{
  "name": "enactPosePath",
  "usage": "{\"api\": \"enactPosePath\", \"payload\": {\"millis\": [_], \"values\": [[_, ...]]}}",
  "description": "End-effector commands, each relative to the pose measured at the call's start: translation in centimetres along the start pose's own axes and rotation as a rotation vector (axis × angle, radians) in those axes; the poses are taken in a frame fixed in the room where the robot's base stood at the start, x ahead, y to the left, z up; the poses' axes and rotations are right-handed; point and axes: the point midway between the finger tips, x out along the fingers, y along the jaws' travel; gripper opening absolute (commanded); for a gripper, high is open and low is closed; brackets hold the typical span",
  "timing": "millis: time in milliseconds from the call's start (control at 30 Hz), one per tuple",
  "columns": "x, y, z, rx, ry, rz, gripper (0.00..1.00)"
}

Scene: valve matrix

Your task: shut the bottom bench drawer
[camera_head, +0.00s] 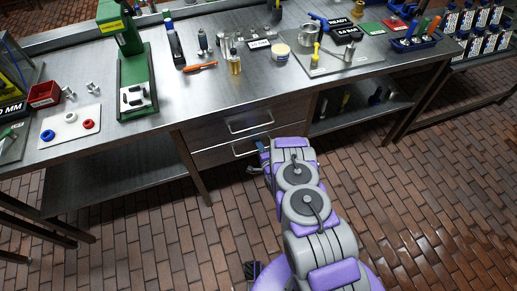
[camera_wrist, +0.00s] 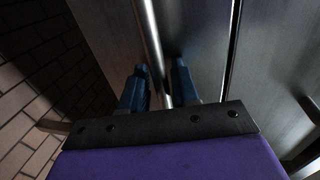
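The bench (camera_head: 160,130) has two stacked grey metal drawers under its top. The bottom drawer (camera_head: 208,157) is below the top drawer (camera_head: 205,133), and each has a bar handle. My arm partly hides the right side of the bottom drawer, and I cannot tell how far it stands out. My gripper (camera_head: 261,150) is at the bottom drawer's front, by its handle (camera_head: 243,149). In the wrist view, the blue fingers of my gripper (camera_wrist: 159,80) are apart, with a handle bar (camera_wrist: 152,40) running between them. I cannot tell whether they touch it.
A lower shelf (camera_head: 355,118) holding tools is right of the drawers, and a bare shelf (camera_head: 120,180) is at left. A bench leg (camera_head: 192,168) stands just left of the drawers. The bench top carries tools and a green press (camera_head: 133,70). The brick floor (camera_head: 430,200) at right is clear.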

Motion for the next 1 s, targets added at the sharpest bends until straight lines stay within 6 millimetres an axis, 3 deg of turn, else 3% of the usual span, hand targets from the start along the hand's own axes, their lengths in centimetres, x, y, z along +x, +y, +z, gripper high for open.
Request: {"api": "enactPosePath", "payload": {"millis": [400,567,733,1000], "values": [[0.1,-0.3,0.4,-0.001,-0.01,-0.005,0.35],[-0.9,-0.2,0.3,0.0,-0.006,-0.001,0.35],[-3.7,-0.3,0.2,0.002,-0.003,0.0,0.35],[-9.9,-0.2,0.2,0.003,0.002,0.005,0.35]]}}
